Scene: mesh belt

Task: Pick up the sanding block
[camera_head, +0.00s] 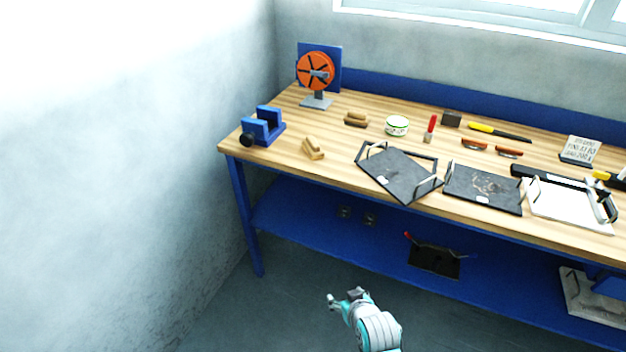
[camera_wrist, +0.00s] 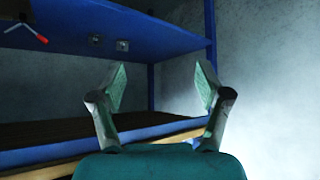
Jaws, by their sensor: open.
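Which object is the sanding block is hard to tell at this size. A small dark grey block (camera_head: 451,118) lies towards the back of the workbench, left of a yellow-handled tool. A tan-topped piece with a dark underside (camera_head: 355,120) and a tan wooden piece (camera_head: 313,149) lie further left. My gripper (camera_head: 345,297) is in front of the bench and low, well apart from all of these. It is open and empty; in the wrist view its two fingers (camera_wrist: 162,88) stand apart. None of these pieces shows in the wrist view.
The wooden workbench (camera_head: 333,168) holds a blue vise (camera_head: 263,127), an orange wheel on a stand (camera_head: 316,72), a white round tin (camera_head: 396,126) and dark trays (camera_head: 398,174) along the front edge. A blue lower shelf (camera_head: 300,212) runs beneath. A wall stands at left.

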